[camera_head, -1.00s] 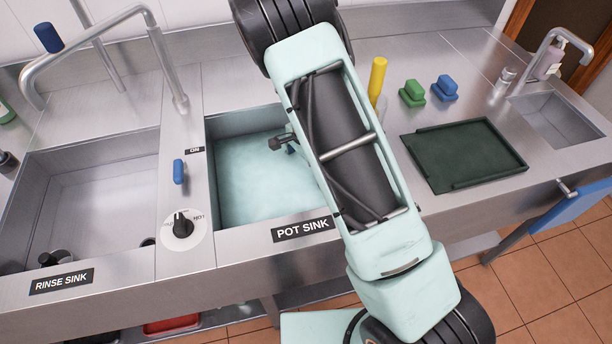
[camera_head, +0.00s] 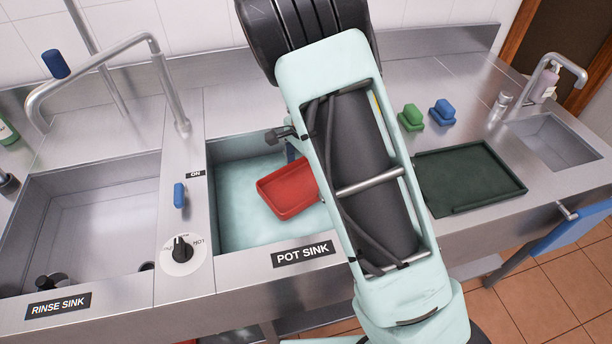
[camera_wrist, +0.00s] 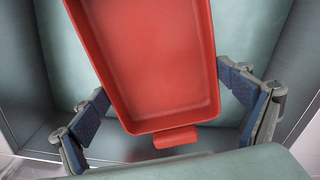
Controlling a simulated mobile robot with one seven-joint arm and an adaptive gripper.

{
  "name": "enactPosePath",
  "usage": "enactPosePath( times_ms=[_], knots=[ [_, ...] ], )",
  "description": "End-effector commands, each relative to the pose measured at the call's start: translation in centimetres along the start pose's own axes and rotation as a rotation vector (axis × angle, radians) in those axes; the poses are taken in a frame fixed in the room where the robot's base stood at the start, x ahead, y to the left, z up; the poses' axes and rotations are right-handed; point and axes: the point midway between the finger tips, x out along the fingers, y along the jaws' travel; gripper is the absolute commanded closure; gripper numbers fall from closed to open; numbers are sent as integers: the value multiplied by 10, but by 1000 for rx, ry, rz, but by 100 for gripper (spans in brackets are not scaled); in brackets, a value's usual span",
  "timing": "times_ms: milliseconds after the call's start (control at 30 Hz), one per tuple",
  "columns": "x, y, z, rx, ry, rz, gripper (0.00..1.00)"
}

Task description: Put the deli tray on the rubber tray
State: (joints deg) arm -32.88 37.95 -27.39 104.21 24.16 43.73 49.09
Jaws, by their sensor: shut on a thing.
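The deli tray, a red rectangular tray (camera_head: 287,192), shows over the pot sink (camera_head: 235,225), its right end hidden behind my arm. In the wrist view the deli tray (camera_wrist: 155,60) fills the middle, with a small tab at its near end. My gripper (camera_wrist: 165,92) has its blue-padded fingers on both sides of the deli tray and is shut on it. In the head view my arm hides most of the gripper. The rubber tray, dark green and flat with a low rim (camera_head: 512,177), lies on the counter right of the arm and looks empty.
A green block (camera_head: 411,117) and a blue block (camera_head: 442,113) stand behind the rubber tray. A small sink (camera_head: 550,142) with a faucet lies to the right. The rinse sink (camera_head: 85,215) and a tall faucet are on the left.

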Motion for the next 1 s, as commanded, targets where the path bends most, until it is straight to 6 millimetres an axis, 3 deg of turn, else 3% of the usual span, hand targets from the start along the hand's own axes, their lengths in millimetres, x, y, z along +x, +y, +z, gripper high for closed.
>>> enactPosePath(
  times_ms=[500,867,1000],
  knots=[
    [-49,-1,0,0,1,-2,41],
    [-50,0,0,0,0,-1,41],
    [-64,-1,0,0,1,-3,41]
  ],
)
